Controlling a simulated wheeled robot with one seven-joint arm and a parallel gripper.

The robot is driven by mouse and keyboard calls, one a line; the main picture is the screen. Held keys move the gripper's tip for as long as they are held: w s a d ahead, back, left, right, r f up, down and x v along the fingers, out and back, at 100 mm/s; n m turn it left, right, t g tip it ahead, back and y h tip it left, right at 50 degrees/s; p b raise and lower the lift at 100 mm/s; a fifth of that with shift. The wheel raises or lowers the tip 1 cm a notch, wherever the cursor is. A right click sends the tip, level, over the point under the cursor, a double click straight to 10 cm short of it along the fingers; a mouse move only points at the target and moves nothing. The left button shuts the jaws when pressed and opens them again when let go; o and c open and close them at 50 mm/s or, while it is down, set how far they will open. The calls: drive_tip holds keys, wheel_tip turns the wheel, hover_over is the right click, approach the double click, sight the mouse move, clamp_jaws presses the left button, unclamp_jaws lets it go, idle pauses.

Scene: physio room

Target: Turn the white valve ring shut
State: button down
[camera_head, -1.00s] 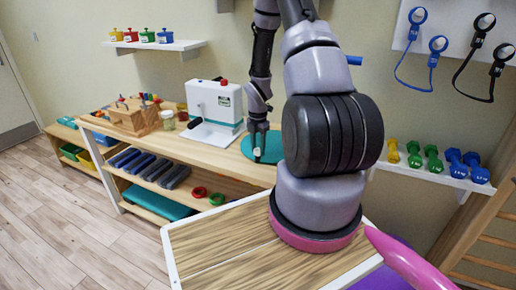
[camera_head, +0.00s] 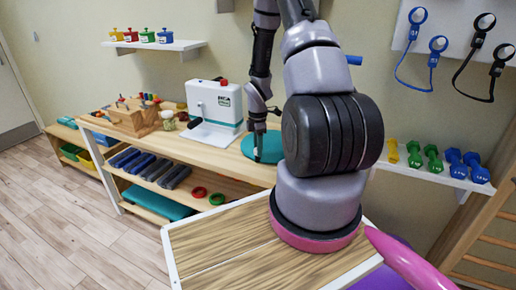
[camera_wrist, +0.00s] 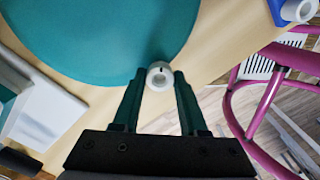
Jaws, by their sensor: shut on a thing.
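The white valve ring (camera_wrist: 160,76) is a small round piece with a dark mark on it, at the edge of a teal disc (camera_wrist: 85,30) in the wrist view. My gripper (camera_wrist: 158,78) is shut on the ring, with one dark green finger on each side. In the head view my gripper (camera_head: 258,155) points down over the teal disc (camera_head: 272,149) on the wooden bench. The ring is too small to make out there, and how far it is turned cannot be told.
A white device (camera_head: 215,102) stands on the bench left of my gripper. A wooden peg block (camera_head: 132,118) is further left. A blue piece with a white ring (camera_wrist: 295,10) shows at the wrist view's upper right. Dumbbells (camera_head: 433,158) rest on a shelf at right.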

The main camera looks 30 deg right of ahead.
idle(0.4)
drive_tip(key=shift+c, duration=2.2)
unclamp_jaws()
